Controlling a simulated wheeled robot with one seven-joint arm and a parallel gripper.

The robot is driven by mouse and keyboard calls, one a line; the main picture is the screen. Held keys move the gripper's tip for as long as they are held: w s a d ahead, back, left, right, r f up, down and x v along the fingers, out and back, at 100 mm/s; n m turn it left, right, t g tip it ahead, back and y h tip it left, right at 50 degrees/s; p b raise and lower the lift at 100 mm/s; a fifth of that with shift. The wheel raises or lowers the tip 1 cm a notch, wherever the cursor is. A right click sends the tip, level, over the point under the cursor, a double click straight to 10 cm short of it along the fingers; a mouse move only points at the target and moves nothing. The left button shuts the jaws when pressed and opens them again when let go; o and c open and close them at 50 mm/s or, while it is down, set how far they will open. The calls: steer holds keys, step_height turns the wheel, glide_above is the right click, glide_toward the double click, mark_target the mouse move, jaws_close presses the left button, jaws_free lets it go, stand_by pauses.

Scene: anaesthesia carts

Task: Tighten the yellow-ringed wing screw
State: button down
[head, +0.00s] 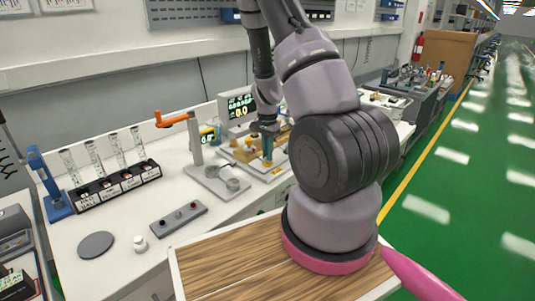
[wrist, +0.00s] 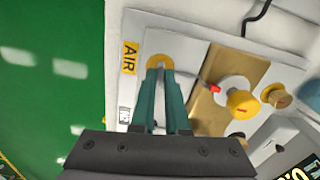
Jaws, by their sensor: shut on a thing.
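In the wrist view, the yellow-ringed wing screw (wrist: 153,60) sits on a pale panel beside a yellow AIR label (wrist: 128,57). Part of its yellow ring shows around my fingertips; the wing itself is mostly hidden between them. My gripper (wrist: 161,70) has its teal fingers closed together at the tips on the wing screw. In the head view my gripper (head: 268,150) points down at the bench device with the brass-coloured block, and the screw is hidden there.
Close to the right in the wrist view are a red-tipped lever (wrist: 213,88), a yellow knob (wrist: 241,103) and a brass knob (wrist: 278,96). In the head view, an orange-handled stand (head: 194,140) is left of my gripper, and a tube rack (head: 118,187) stands farther left.

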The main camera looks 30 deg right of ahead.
stand_by(0.5)
steer(key=c, duration=0.9)
jaws_free()
step_height(320, 180, up, 11)
steer(key=shift+f, duration=0.1)
